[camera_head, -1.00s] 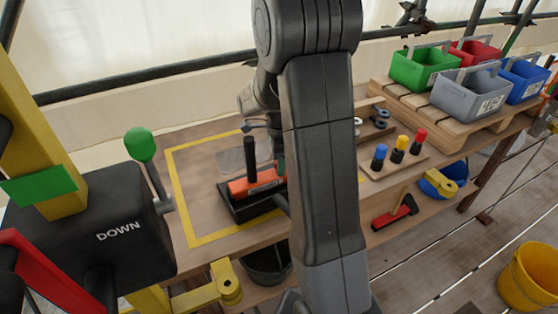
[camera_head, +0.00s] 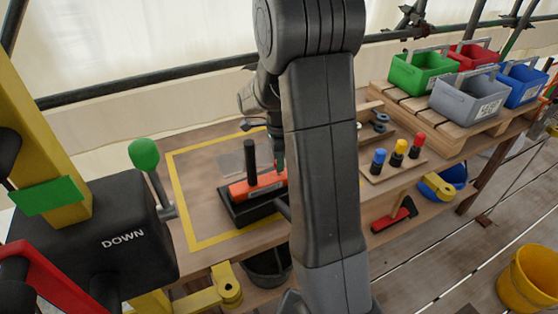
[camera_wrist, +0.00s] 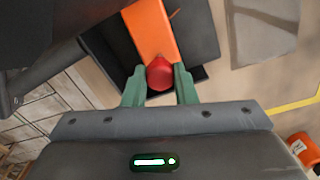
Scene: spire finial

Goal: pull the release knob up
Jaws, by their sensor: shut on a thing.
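The release knob (camera_wrist: 160,75) is red and rounded, at the end of an orange block (camera_wrist: 152,28) in the wrist view. My gripper (camera_wrist: 160,88) has its two green fingers on either side of the knob, shut on it. In the head view the orange block (camera_head: 262,186) sits on a black base (camera_head: 238,214) with an upright black post (camera_head: 250,160). My gripper (camera_head: 278,160) is at the block's right end there, mostly hidden by my arm, and the knob cannot be made out.
A yellow outline (camera_head: 178,190) surrounds the device on the wooden bench. A black box marked DOWN (camera_head: 95,235) with a green-knobbed lever (camera_head: 144,155) stands at left. Pegs with blue, yellow and red tops (camera_head: 399,147) and several bins (camera_head: 468,97) are at right.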

